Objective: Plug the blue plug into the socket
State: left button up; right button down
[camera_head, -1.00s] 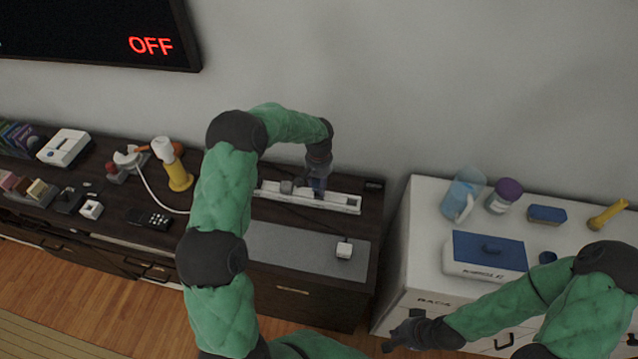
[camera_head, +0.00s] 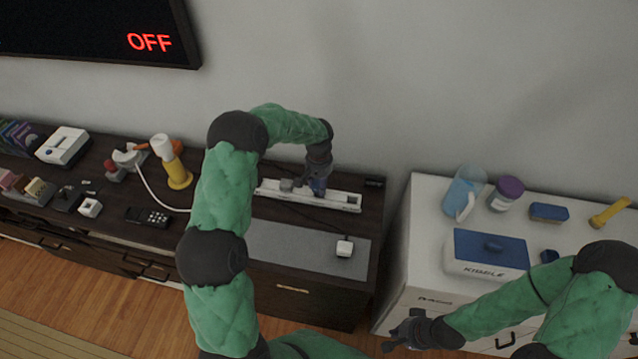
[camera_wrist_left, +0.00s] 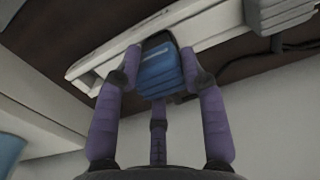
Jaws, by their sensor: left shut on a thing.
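A blue plug (camera_wrist_left: 160,68) is held between the fingers of my left gripper (camera_wrist_left: 160,80) in the left wrist view. My left gripper (camera_head: 319,186) is over the white socket strip (camera_head: 342,202) in the head view, pointing down. The strip also shows in the left wrist view (camera_wrist_left: 110,62), right behind the plug. Whether the plug's pins sit in a socket is hidden. A grey plug (camera_head: 287,185) stands on the strip just left of the gripper; it also shows in the left wrist view (camera_wrist_left: 278,14). My right gripper (camera_head: 402,334) hangs before the white cabinet, apart from the strip.
A white plug (camera_head: 345,248) lies on the grey mat (camera_head: 290,250) in front of the strip. A yellow and white lamp (camera_head: 172,165) stands left of my left arm. The white cabinet (camera_head: 425,215) at right holds several containers.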

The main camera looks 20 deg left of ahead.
aim_at(319, 183)
pick_arm(q)
jog(key=shift+f+b, duration=0.75)
jog(key=shift+f, duration=0.5)
jog(key=o, duration=1.2)
notch_tip(319, 183, up, 12)
